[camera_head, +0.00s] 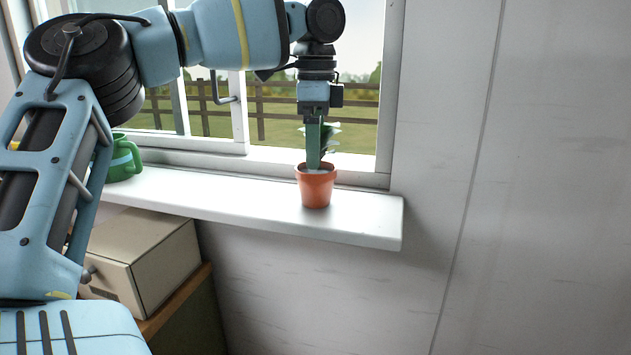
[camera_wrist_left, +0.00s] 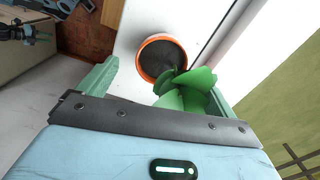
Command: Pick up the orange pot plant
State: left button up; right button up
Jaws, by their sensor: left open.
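The orange pot plant (camera_head: 316,190) stands upright on the white window sill, near its right end. Its green leaves (camera_head: 329,136) rise from the pot, partly hidden behind my gripper. My left gripper (camera_head: 314,160) points down over the pot, its fingers at about the height of the rim. In the left wrist view the open fingers (camera_wrist_left: 160,92) are spread wide, with the leaves (camera_wrist_left: 188,92) between them and the orange rim (camera_wrist_left: 141,72) with dark soil beyond. I cannot tell whether a finger touches the plant.
The sill (camera_head: 240,203) ends just right of the pot. The open window frame (camera_head: 386,100) is close behind the plant.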

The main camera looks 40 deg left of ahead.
aim_at(316, 187)
pick_arm(q)
jog(key=shift+w+f, duration=0.2)
jog(key=shift+f, duration=1.55)
jog(key=c, duration=1.2)
jog(key=shift+r, duration=0.1)
